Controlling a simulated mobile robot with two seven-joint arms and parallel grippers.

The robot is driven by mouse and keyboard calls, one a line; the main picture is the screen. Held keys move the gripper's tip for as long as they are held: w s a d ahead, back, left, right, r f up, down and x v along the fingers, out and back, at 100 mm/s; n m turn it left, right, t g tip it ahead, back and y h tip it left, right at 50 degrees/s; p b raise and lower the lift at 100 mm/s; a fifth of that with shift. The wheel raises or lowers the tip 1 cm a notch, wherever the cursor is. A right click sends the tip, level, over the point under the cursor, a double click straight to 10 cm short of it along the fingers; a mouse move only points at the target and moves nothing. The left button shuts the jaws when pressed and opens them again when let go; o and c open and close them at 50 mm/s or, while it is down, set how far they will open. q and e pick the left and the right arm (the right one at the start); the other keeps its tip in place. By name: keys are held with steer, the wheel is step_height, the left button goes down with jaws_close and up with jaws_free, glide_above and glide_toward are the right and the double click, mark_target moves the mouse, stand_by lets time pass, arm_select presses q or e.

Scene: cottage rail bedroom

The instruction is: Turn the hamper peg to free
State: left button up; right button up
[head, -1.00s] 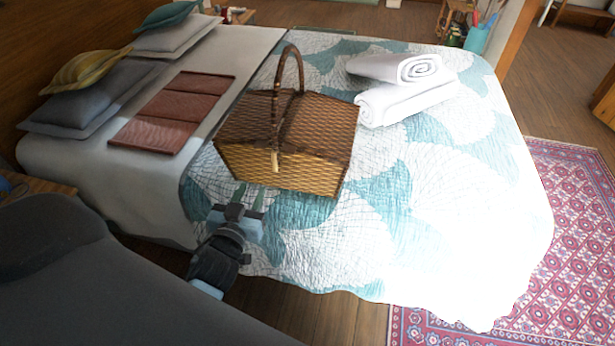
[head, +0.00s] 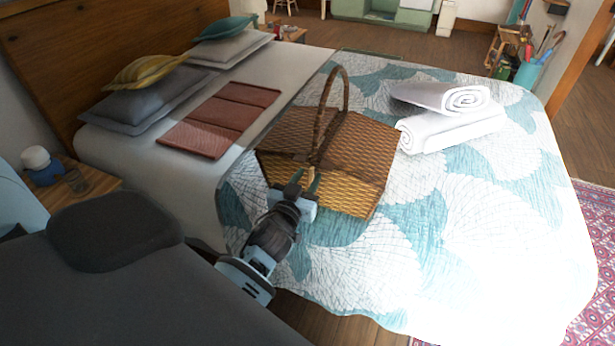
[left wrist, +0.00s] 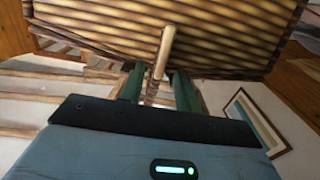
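The hamper (head: 345,165) is a brown wicker basket with an arched handle, standing on the bed. Its pale wooden peg (left wrist: 165,48) hangs on the front wall in the left wrist view, slightly tilted with its lower end a little to the left. My left gripper (head: 305,182) is at the hamper's front. In the left wrist view its two green fingers (left wrist: 158,88) are apart, one on either side of the peg's lower end; I cannot tell whether they touch it. In the head view the gripper largely hides the peg. My right gripper is not in view.
The bed (head: 400,265) has a teal and white quilt. Rolled white towels (head: 450,115) lie right of the hamper. A folded reddish-brown cloth (head: 220,120) and several pillows (head: 150,95) lie to the left. A bedside table (head: 90,190) stands at the far left.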

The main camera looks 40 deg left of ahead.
arm_select(q)
steer(key=shift+w+a, duration=0.1)
steer(key=shift+w, duration=0.35)
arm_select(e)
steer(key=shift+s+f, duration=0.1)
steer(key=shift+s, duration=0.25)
arm_select(q)
steer(key=shift+c, duration=0.2)
jaws_close()
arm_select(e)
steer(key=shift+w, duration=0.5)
